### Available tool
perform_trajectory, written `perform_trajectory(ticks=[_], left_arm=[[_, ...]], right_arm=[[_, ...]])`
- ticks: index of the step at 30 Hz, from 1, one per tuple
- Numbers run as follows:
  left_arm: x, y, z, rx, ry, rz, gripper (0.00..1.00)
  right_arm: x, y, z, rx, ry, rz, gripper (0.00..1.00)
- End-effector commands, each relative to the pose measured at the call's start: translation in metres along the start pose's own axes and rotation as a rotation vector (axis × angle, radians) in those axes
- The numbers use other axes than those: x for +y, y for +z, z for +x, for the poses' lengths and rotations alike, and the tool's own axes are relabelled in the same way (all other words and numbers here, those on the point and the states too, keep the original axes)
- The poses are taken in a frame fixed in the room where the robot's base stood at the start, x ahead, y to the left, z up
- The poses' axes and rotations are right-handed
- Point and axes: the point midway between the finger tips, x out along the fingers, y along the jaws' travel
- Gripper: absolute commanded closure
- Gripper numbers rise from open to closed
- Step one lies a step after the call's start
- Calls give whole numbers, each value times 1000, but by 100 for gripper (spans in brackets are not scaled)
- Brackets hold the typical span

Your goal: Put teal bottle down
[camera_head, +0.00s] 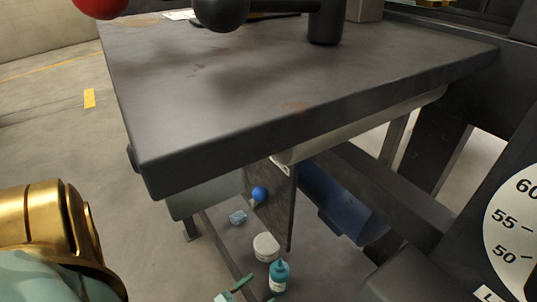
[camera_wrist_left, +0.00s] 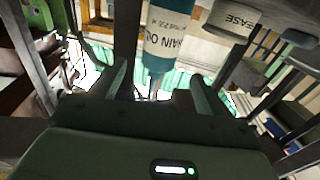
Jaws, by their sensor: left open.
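The teal bottle (camera_head: 279,274) has a white label and stands below the dark table, near the lower edge of the head view. In the left wrist view the bottle (camera_wrist_left: 166,40), with an oil label, appears ahead of the jaws, across the gap between them. My left gripper (camera_head: 248,294) is open, with teal-green fingertips just left of the bottle, partly cut off by the frame. In the left wrist view its two dark fingers (camera_wrist_left: 161,88) are spread with nothing gripped. Whether they touch the bottle cannot be told. My right gripper is not in view.
A white jar (camera_head: 265,247) stands just behind the bottle; it also shows in the left wrist view (camera_wrist_left: 234,17). The thick dark tabletop (camera_head: 250,85) overhangs this area. A blue knob (camera_head: 259,194) and a gauge (camera_head: 515,235) are nearby. The floor at left is clear.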

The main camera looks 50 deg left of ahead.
Motion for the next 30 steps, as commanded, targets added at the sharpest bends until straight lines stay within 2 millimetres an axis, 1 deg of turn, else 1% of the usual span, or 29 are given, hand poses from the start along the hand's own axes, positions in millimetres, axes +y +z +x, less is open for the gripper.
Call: perform_trajectory(ticks=[1, 4, 11, 14, 17, 20, 23, 24, 26, 27, 30], left_arm=[[0, 0, -6, 0, 0, 0, 25], [0, 0, -13, 0, -1, 1, 25], [0, 1, -16, -18, 6, 19, 25], [0, 8, -21, -100, 33, 92, 25], [4, 15, -31, -254, 77, 213, 25], [15, 17, -53, -455, 124, 335, 25], [33, 7, -83, -659, 175, 429, 25], [41, 0, -98, -740, 198, 460, 25], [54, -14, -122, -855, 236, 497, 25], [62, -25, -137, -924, 262, 518, 25], [78, -53, -171, -1069, 322, 560, 25]], right_arm=[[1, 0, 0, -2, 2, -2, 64], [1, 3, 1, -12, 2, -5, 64], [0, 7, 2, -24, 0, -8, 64], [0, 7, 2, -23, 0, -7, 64], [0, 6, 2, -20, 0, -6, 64], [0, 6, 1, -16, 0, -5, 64], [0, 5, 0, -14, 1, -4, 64], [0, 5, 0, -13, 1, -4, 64], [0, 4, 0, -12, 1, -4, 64], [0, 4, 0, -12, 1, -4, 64], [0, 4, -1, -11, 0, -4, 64]])
